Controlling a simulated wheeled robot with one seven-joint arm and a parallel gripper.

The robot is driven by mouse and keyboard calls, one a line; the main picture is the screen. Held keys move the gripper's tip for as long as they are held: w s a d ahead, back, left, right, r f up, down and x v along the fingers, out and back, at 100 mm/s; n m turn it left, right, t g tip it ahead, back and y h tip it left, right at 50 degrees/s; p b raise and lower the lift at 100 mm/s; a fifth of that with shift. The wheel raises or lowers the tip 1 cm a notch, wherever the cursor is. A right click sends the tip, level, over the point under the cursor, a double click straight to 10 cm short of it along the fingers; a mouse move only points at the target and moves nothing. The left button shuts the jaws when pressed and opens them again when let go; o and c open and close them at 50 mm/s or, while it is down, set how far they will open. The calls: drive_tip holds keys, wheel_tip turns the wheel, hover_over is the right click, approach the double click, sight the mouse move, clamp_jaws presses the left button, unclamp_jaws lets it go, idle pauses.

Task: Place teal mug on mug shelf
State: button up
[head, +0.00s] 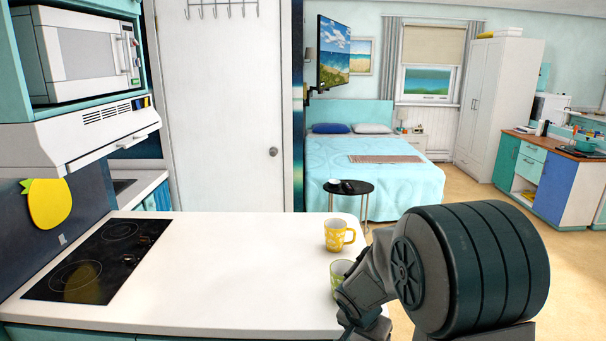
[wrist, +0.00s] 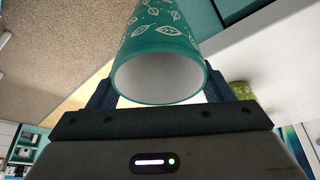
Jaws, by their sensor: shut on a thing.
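The teal mug (wrist: 160,45) with a pale leaf pattern shows in the wrist view, its open mouth facing the camera. My gripper (wrist: 160,82) is shut on it, with one dark finger on each side. In the head view my arm covers the lower right, and neither the teal mug nor my fingertips can be made out there. I cannot identify a mug shelf for certain in either view.
A yellow mug (head: 338,236) and a green mug (head: 341,270) stand on the white counter (head: 230,270), close to my arm. The green mug also shows in the wrist view (wrist: 241,91). A black cooktop (head: 100,257) is at left; the counter's middle is clear.

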drive_tip(key=f+n+y, duration=0.1)
drive_tip(key=f+n, duration=0.1)
drive_tip(key=f, duration=0.1)
drive_tip(key=s+f+n, duration=0.1)
drive_tip(key=f+n, duration=0.1)
drive_tip(key=f, duration=0.2)
drive_tip(key=f+n+y, duration=0.1)
drive_tip(key=f+n, duration=0.2)
drive_tip(key=shift+s+f+t+y, duration=0.3)
drive_tip(key=shift+s+f+t, duration=0.05)
drive_tip(key=shift+s+t, duration=0.05)
drive_tip(key=shift+w+r, duration=0.15)
drive_tip(key=shift+w, duration=0.1)
drive_tip(key=shift+f+b, duration=1.3)
drive_tip(key=shift+b, duration=0.05)
drive_tip(key=shift+a, duration=0.15)
